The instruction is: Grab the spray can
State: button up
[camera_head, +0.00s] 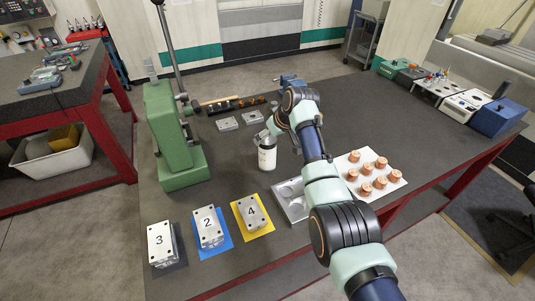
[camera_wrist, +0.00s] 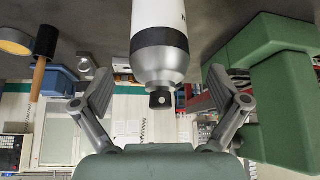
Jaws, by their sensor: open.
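The spray can (camera_head: 267,157) is white and stands upright on the dark table, to the right of the green press. In the wrist view, the spray can (camera_wrist: 160,50) appears upside down, with a black band, a grey metal shoulder and a small black nozzle. My gripper (camera_head: 263,136) is at the top of the can in the head view and partly hides it. In the wrist view, my gripper (camera_wrist: 160,92) is open, with one finger to each side of the nozzle end. Gaps show between the fingers and the can.
The green press (camera_head: 170,140) stands close on the left. Numbered metal blocks (camera_head: 208,226) lie on coloured mats in front. A metal mould plate (camera_head: 291,200) and a white board (camera_head: 392,184) with copper parts lie to the right. Small metal plates (camera_head: 227,124) lie behind.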

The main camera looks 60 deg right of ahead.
jog(key=b+x, duration=0.1)
jog(key=x, duration=0.2)
jog(key=shift+f, duration=0.1)
